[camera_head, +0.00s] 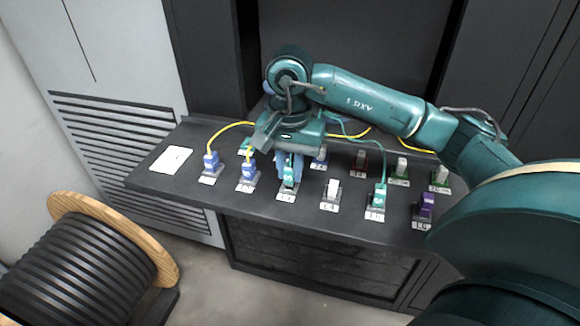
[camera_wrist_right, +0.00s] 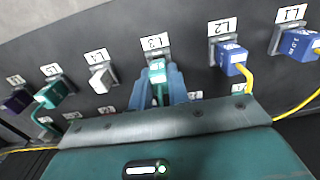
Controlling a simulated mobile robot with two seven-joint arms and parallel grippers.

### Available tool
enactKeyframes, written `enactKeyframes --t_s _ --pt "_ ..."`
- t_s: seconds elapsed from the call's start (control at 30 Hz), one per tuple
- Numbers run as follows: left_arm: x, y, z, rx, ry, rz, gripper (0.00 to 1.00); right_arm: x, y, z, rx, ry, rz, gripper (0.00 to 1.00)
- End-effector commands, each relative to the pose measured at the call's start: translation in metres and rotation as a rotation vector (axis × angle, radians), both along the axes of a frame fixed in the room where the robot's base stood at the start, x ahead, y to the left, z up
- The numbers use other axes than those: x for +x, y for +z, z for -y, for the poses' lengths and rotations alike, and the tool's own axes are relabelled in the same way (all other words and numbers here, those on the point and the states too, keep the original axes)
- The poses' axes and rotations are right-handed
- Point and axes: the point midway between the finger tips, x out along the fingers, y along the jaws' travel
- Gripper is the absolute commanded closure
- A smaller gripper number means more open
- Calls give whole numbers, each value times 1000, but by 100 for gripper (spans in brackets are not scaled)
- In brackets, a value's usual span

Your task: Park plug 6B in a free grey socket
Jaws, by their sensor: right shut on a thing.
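My right gripper (camera_head: 289,170) is over the front row of sockets, its blue fingers shut on a teal plug (camera_head: 289,179). The teal plug also shows between the fingers in the right wrist view (camera_wrist_right: 157,72). The plug is at the grey socket labelled L3 (camera_wrist_right: 155,56) and lines up with it; I cannot tell how deep it sits. Its printing is too small to read, so I cannot confirm it is 6B. A second teal plug (camera_head: 380,195) stands in the L5 socket. My left gripper is not in view.
Blue plugs with yellow cables stand at L1 (camera_head: 211,160) and L2 (camera_head: 248,170). A white piece (camera_head: 333,187) is at L4 and a purple plug (camera_head: 427,204) at L6. A back row is partly hidden by my arm. A white card (camera_head: 171,159) lies left.

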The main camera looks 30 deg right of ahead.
Motion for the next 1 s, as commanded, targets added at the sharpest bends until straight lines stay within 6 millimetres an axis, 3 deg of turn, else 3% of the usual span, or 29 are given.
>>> enactKeyframes --t_s 1.0 --pt "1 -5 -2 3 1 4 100 0 -1 0 0 0 0 100"
